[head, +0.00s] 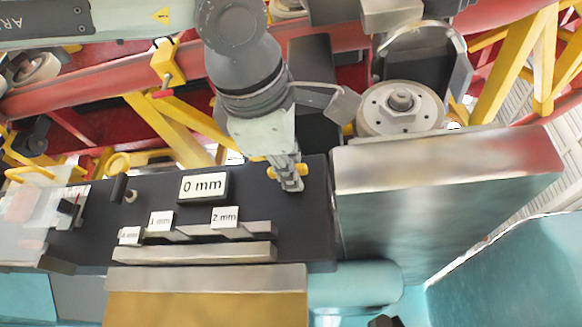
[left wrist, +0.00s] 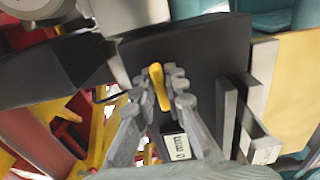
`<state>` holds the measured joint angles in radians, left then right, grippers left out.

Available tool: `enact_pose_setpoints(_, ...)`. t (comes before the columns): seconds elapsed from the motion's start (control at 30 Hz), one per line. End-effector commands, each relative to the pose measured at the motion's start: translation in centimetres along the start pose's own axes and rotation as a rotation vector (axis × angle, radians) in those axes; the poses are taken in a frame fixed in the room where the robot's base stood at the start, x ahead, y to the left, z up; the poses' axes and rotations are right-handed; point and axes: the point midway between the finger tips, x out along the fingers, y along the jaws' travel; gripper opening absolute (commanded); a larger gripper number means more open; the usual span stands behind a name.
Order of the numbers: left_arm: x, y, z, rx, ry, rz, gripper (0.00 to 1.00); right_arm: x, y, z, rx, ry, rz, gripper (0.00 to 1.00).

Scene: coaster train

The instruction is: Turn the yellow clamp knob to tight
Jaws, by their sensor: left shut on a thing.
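The yellow clamp knob (head: 271,173) is a short bar on the dark plate (head: 310,222), mostly hidden by my fingers in the head view. In the left wrist view the knob (left wrist: 158,84) lies lengthwise between the two fingertips. My left gripper (head: 290,182) comes down from above onto the right part of the plate. It is shut on the knob, with the fingertips (left wrist: 169,86) on both sides of it. I see no tight marking. My right gripper cannot be made out.
A "0 mm" sign (head: 203,186) stands left of my gripper; "1 mm" (head: 161,221) and "2 mm" (head: 225,216) labels sit by metal strips (head: 195,252). A large metal block (head: 445,165) stands close on the right. A wheel hub (head: 400,108) and red and yellow rails crowd behind.

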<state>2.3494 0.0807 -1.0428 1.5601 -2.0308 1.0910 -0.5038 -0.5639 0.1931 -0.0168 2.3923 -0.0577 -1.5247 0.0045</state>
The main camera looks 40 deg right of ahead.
Motion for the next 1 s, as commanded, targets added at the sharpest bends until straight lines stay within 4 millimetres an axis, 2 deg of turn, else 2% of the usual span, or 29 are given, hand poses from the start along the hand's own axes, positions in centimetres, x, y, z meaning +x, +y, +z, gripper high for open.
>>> enact_pose_setpoints(0.03,0.0,0.2,-0.1,-0.001,0.002,0.005,0.0,-0.1,0.0,-0.1,0.0,0.001,0.0,0.4)
enact_pose_setpoints(0.07,0.0,0.2,-0.1,-0.001,0.002,0.005,0.15,-0.1,0.0,-0.1,0.0,0.002,0.0,0.4)
enact_pose_setpoints(0.2,0.0,0.2,-0.1,-0.002,0.002,0.004,0.31,-0.2,0.0,-0.1,0.0,0.004,0.0,0.4)
enact_pose_setpoints(0.57,-0.5,0.1,0.0,-0.002,0.0,0.002,0.31,-0.1,-0.1,0.5,0.002,-0.008,-0.002,0.4)
enact_pose_setpoints(0.67,-1.8,0.1,-0.1,-0.001,0.001,0.003,0.31,-0.1,-0.1,0.4,0.002,-0.006,-0.002,0.4)
enact_pose_setpoints(1.0,-8.9,0.2,-0.1,-0.001,0.002,0.005,0.31,-0.1,0.0,0.3,0.001,-0.004,-0.001,0.4)
